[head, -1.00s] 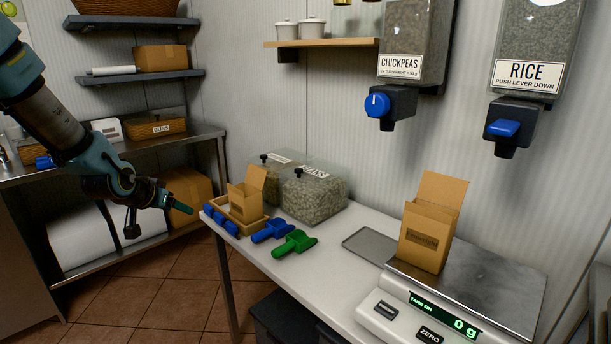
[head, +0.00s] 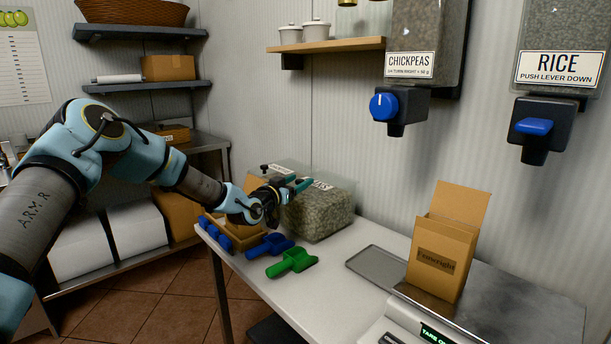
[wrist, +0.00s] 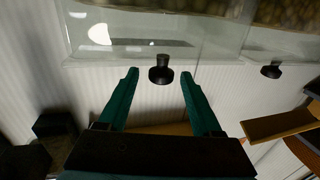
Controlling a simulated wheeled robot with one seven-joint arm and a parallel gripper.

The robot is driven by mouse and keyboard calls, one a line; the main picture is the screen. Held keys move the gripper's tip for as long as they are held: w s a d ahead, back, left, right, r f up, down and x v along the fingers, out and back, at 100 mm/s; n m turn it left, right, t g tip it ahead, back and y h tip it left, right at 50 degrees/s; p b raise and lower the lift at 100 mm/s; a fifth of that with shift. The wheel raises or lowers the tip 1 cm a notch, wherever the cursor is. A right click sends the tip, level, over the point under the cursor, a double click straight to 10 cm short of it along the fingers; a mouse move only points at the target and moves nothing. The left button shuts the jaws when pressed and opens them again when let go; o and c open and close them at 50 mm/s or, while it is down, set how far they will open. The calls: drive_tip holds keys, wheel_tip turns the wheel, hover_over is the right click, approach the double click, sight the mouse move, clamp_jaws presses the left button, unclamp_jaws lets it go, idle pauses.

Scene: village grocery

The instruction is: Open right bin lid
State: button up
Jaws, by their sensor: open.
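The right bin (head: 322,212) is a clear box of pale legumes at the back of the counter, with a clear lid. Its label is partly covered by my gripper (head: 297,182), which reaches over the lid from the left with its green fingers open. In the wrist view, a black lid knob (wrist: 161,73) appears between my open fingertips, with no visible contact; it looks like the right bin's knob, which my gripper hides in the head view. The lid appears closed. The left bin (head: 283,166) is mostly hidden behind my gripper; its knob (wrist: 271,71) also shows in the wrist view.
A green scoop (head: 292,262) and blue scoops (head: 270,245) lie in front of the bins. A metal tray (head: 378,268) and an open cardboard box (head: 440,255) on the scale are to the right. The counter between the scoops and tray is clear.

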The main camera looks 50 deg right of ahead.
sight(305, 177)
drive_tip(key=shift+p+x, duration=0.35)
drive_tip(key=shift+x, duration=1.7)
clamp_jaws()
